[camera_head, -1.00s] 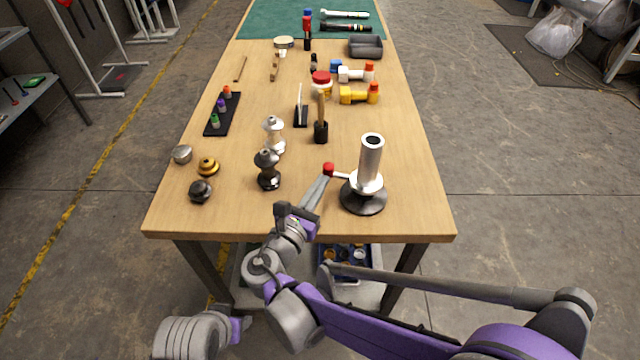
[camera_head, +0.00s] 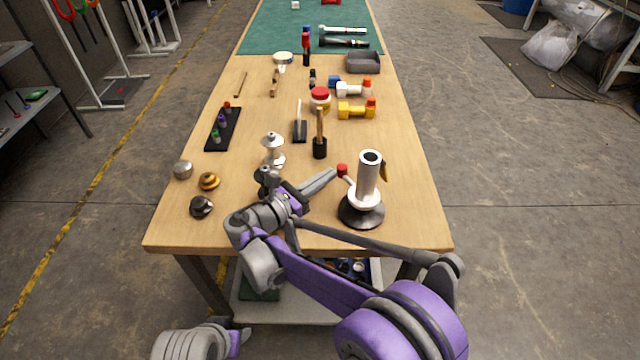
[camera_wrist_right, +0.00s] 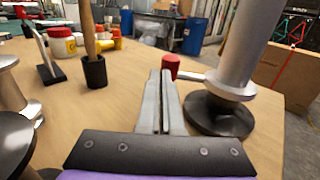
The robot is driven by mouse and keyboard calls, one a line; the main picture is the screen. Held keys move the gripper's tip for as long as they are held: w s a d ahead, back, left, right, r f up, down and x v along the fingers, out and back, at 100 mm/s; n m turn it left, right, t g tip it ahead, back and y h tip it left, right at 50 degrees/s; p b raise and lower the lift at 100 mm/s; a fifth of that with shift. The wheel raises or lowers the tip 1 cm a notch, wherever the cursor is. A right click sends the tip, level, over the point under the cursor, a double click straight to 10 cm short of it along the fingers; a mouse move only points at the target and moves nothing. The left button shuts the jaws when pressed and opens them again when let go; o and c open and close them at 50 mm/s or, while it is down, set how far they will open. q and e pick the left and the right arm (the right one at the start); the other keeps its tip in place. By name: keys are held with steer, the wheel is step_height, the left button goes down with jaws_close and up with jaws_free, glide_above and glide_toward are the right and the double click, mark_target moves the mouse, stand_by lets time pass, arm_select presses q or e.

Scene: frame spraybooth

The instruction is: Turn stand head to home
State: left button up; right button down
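The stand (camera_head: 366,182) is at the table's front right, with an upright silver tube on a round black base. A short side rod on its head ends in a red knob (camera_head: 342,170), pointing left and away. A small dark and yellow piece (camera_head: 385,171) shows to the right of the tube. My right gripper (camera_head: 333,173) is left of the stand, its tips at the red knob. In the right wrist view, the fingers (camera_wrist_right: 160,76) are together with nothing between them, and the knob (camera_wrist_right: 171,67) is just past the tips; contact is unclear.
Silver and dark turned parts (camera_head: 272,150) stand left of the gripper. A mallet (camera_head: 320,146) stands behind the stand. Small knobs (camera_head: 202,206) are at the table's front left. Free wood lies right of the stand.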

steer(key=x, duration=0.2)
steer(key=shift+w, duration=0.4)
arm_select(q)
steer(key=shift+r, duration=0.1)
arm_select(e)
steer(key=shift+s+x, duration=0.2)
steer(key=shift+x, duration=1.6)
steer(key=shift+d, duration=0.3)
